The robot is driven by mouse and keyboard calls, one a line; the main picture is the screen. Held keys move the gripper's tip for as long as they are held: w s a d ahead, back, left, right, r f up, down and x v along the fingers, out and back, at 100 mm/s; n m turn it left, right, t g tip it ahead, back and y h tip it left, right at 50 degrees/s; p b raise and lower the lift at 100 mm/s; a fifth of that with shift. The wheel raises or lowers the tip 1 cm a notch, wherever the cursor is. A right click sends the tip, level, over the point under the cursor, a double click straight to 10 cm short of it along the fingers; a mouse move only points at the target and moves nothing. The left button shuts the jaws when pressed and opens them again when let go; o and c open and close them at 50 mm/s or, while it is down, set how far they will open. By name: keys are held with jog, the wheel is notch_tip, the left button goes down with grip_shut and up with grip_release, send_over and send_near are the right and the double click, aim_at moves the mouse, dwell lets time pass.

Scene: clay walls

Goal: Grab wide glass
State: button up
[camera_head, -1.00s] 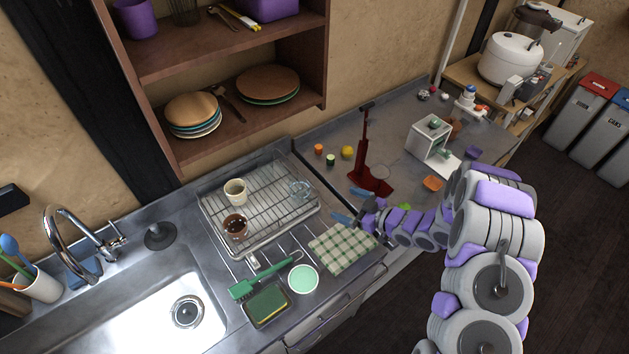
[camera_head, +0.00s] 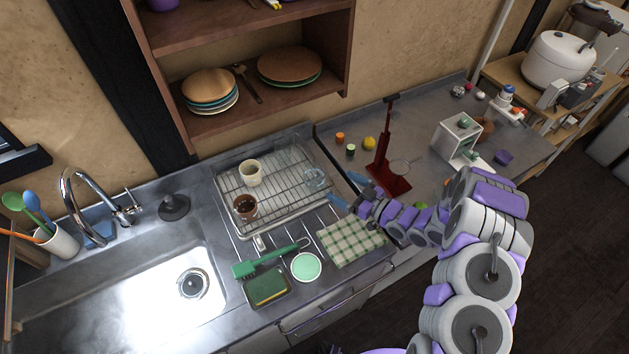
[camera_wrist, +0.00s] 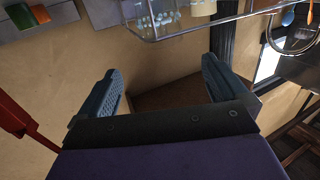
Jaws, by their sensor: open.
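A clear wide glass (camera_head: 314,179) stands at the right end of the wire dish rack. Part of it also shows through the rack's edge at the top of the wrist view (camera_wrist: 160,16). My gripper (camera_head: 346,190) is open and empty, with two blue fingers just to the right of the glass and apart from it. In the wrist view my gripper (camera_wrist: 160,70) has nothing between its fingers.
The dish rack (camera_head: 225,190) also holds a cream cup (camera_head: 250,173) and a brown cup (camera_head: 244,207). A checked cloth (camera_head: 350,243) lies in front. A dark red stand (camera_head: 384,150) rises behind my gripper. The shelf (camera_head: 180,130) overhangs the back.

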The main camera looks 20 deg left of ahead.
aim_at(323, 176)
jog(key=x, duration=0.5)
jog(key=b+x, duration=0.1)
jog(key=x, duration=0.1)
jog(key=shift+s+a+f, duration=0.35)
jog(key=shift+a+f, duration=0.05)
jog(key=shift+f, duration=0.05)
jog(key=shift+w+a+r+b, duration=0.1)
jog(key=shift+w+r+b, duration=0.2)
jog(key=shift+w, duration=0.3)
jog(key=shift+a+f, duration=0.25)
jog(key=shift+a, duration=0.75)
jog(key=shift+c, duration=0.5)
jog(key=shift+d, duration=0.3)
jog(key=c, duration=0.6)
jog(key=shift+a, duration=0.2)
jog(key=c, duration=0.5)
jog(key=shift+o, duration=0.2)
jog(key=shift+d+r, duration=0.1)
